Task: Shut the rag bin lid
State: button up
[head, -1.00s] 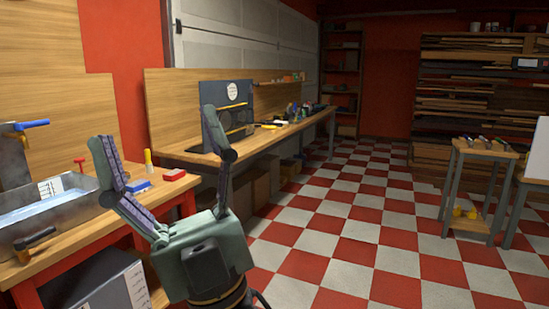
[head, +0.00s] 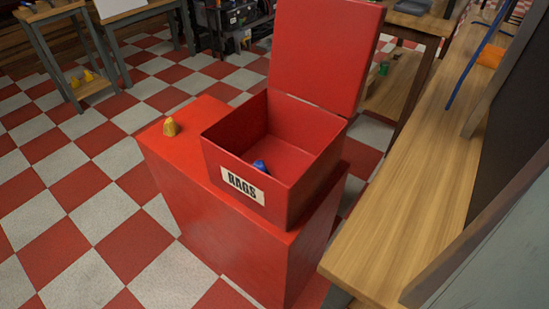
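The red rag bin (head: 222,165), labelled RAGS, sits on top of a larger red cabinet (head: 205,220) in the middle of the head view. Its red lid (head: 322,55) stands up open, tilted slightly back from the bin's far right edge. A small blue thing (head: 260,166) lies inside the bin; the rest of the inside that I can see is bare. My gripper does not show in the current view.
A yellow object (head: 170,127) sits on the cabinet top, left of the bin. A wooden workbench (head: 410,210) runs close along the right, with a blue rod-like thing (head: 473,65) over it. The checkered floor (head: 75,220) at left is clear.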

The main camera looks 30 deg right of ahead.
aim_at(323, 51)
jog(key=z, duration=1.2)
jog(key=i+j+z, duration=0.15)
jog(key=j, duration=0.55)
jog(key=i+j+z, duration=0.2)
jog(key=j, duration=0.55)
jog(key=j+z, duration=0.15)
jog(key=j, duration=0.55)
jog(key=i+j+z, duration=0.1)
jog(key=j, duration=0.25)
jog(key=i+j+z, duration=0.1)
jog(key=j, duration=0.25)
jog(key=i, duration=0.3)
